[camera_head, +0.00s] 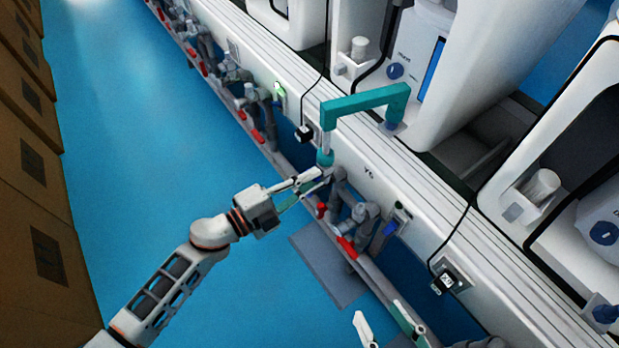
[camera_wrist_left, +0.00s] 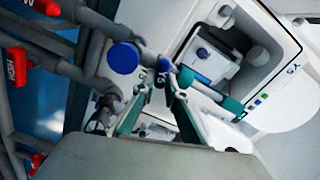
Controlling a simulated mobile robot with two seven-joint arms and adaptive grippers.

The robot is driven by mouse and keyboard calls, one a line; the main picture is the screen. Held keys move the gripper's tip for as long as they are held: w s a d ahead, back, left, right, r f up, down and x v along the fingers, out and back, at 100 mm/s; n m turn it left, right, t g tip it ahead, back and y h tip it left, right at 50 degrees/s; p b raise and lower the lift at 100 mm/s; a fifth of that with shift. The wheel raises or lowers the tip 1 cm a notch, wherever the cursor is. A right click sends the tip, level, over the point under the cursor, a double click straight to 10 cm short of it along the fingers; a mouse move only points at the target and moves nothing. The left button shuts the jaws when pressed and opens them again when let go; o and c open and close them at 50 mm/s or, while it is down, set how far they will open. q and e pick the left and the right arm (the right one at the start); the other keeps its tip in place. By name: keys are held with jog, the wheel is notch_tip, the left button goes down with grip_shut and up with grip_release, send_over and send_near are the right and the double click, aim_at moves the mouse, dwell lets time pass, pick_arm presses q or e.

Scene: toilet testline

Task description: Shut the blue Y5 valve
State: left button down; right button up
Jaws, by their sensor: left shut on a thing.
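The blue Y5 valve handle (camera_wrist_left: 160,73) shows in the left wrist view as a small blue lever with a white Y5 mark. My left gripper (camera_wrist_left: 157,86) is closed around it, one finger on each side. A round blue cap (camera_wrist_left: 122,57) sits just left of the handle on the grey pipe. In the head view my left gripper (camera_head: 322,176) reaches the pipes below the white panel, and its fingers hide the handle there. My right gripper (camera_head: 378,311) is at the bottom edge of the head view, its two fingers apart and empty.
A teal bent arm (camera_head: 365,101) stands above my left gripper. The blue floor (camera_head: 130,130) is clear beside brown boxes (camera_head: 35,200).

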pick_arm(q)
jog(key=shift+a+f+m, duration=0.1)
jog(key=shift+f+m, duration=0.1)
jog(key=shift+m, duration=0.8)
jog(key=c, duration=2)
grip_release()
jog(key=shift+c, duration=0.2)
jog(key=v, duration=1.2)
jog(key=shift+o, duration=0.4)
